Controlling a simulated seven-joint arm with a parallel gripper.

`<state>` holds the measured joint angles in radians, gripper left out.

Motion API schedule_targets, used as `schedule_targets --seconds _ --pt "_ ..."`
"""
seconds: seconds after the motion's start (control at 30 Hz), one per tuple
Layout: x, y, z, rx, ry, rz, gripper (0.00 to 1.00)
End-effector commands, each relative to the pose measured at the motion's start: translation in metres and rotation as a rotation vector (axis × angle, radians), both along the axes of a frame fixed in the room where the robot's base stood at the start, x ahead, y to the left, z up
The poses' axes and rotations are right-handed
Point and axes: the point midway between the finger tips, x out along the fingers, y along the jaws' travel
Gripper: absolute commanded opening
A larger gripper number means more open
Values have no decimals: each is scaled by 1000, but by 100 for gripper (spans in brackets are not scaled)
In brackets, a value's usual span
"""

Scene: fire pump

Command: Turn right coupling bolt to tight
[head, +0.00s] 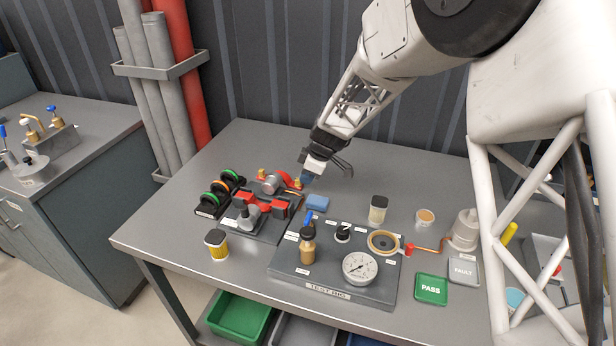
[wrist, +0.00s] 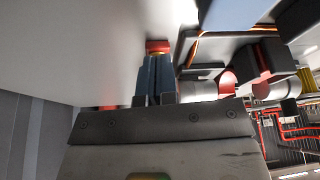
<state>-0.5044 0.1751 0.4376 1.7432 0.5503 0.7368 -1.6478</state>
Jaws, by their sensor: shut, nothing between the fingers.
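The pump assembly (head: 268,200) stands on a dark base plate at the left of the bench, with a grey motor body and red parts. A small brass piece (head: 298,183), possibly the right coupling bolt, shows at its right end beside my gripper (head: 306,181). My gripper is shut and empty, its blue fingertips low at that end. In the wrist view, the closed fingers (wrist: 155,76) point at a small red piece with a gold edge (wrist: 157,47). It lies at or just beyond the tips; I cannot tell if they touch. The bolt's turn position is hidden.
The bench behind is clear.

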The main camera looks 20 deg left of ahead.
Motion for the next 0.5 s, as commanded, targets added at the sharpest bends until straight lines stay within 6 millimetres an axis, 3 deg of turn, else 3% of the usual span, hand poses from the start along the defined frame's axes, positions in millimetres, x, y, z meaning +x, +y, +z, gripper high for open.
schedule_targets --seconds 0.5 --pt "-2 4 0 0 0 -56 0"
